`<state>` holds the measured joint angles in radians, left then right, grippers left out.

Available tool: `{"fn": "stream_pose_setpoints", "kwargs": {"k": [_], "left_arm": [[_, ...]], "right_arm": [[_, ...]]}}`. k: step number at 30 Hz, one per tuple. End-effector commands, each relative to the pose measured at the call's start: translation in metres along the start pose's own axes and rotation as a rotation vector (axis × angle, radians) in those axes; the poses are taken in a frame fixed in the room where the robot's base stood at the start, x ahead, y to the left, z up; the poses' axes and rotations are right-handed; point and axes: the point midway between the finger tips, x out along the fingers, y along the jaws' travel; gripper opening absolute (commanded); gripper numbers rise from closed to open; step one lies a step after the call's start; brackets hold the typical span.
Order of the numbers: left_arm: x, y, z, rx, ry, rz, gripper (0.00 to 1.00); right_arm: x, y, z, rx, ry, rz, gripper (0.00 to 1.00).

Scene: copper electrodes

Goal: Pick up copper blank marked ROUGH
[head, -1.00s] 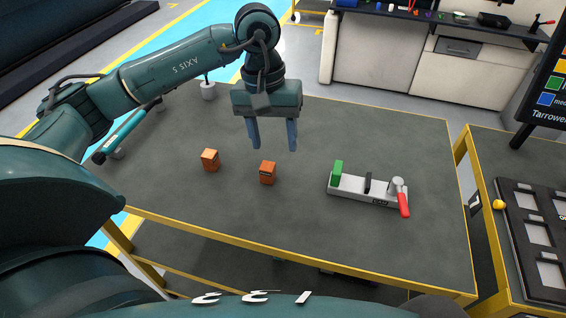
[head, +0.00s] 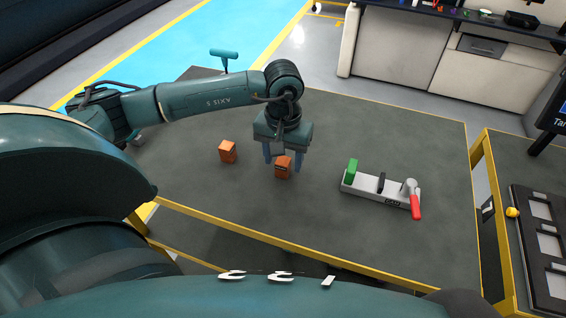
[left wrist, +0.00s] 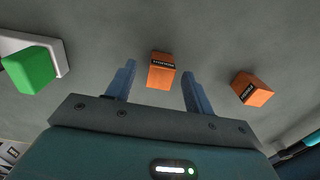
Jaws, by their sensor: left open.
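Two orange-copper blocks stand on the grey table. The right one (head: 283,168) has a dark label and shows in the left wrist view (left wrist: 161,72) between my fingers, near their tips. The left one (head: 228,151), also labelled, is to the right in the left wrist view (left wrist: 251,89), outside the fingers. The labels are too small to read surely, so I cannot tell which says ROUGH. My left gripper (head: 281,154) is open and points down over the right block, with no visible grip on it. My right gripper is not in view.
A grey fixture (head: 375,193) with a green block (head: 352,171) and a red-handled clamp (head: 415,205) sits to the right on the table. A second table with a dark slotted tray (head: 523,235) stands at far right. The table between is clear.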

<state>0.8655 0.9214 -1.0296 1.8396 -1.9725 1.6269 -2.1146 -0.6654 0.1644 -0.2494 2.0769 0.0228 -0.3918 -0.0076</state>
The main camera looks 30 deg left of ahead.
Motion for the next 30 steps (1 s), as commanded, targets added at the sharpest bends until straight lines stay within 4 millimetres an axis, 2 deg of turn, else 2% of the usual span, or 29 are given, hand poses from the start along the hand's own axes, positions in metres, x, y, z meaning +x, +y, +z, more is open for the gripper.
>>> {"fn": "stream_pose_setpoints", "kwargs": {"k": [4, 12, 30], "left_arm": [[0.014, -0.001, 0.000, -0.002, 0.000, 0.000, 0.53], [0.016, -0.001, 0.000, -0.002, 0.001, 0.000, 0.51], [0.015, -0.001, -0.001, -0.002, 0.001, 0.000, 0.02]], "right_arm": [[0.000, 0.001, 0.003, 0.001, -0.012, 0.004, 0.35], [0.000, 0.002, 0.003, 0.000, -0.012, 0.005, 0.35], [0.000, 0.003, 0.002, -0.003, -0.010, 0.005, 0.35]]}}
